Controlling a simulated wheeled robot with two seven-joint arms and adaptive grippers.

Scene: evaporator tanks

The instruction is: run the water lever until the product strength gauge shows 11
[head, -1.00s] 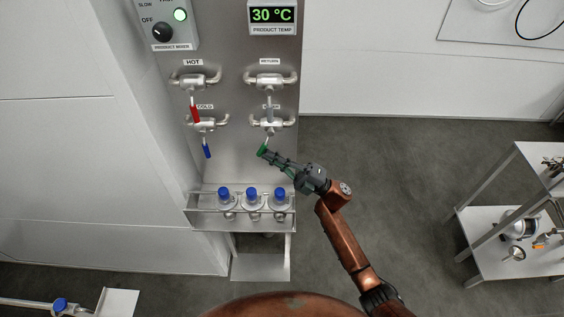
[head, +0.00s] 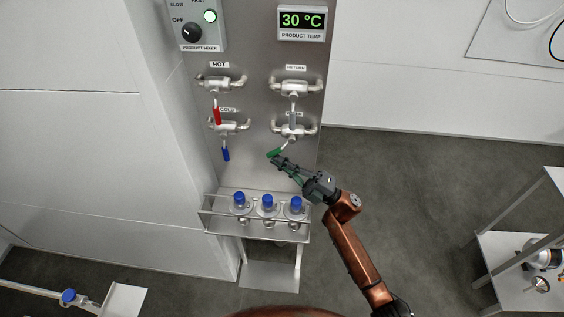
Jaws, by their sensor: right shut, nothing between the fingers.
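The lower right valve (head: 304,130) on the steel panel has a lever with a green handle (head: 273,154), tilted down to the left. Its label is mostly hidden by the grey lever above it, so I cannot read whether it says water. My right gripper (head: 277,160) is shut and empty, its fingertips at the green handle, seemingly against its lower side. I cannot tell for sure whether they touch. The product strength gauge is not in view. My left gripper is not in view.
The red HOT lever (head: 217,116), blue COLD lever (head: 226,154) and grey RETURN lever (head: 293,117) hang down. The product temp display (head: 302,20) reads 30 °C. A rack (head: 257,233) with blue-capped bottles sits below. A metal cart (head: 515,300) stands at right; floor between is clear.

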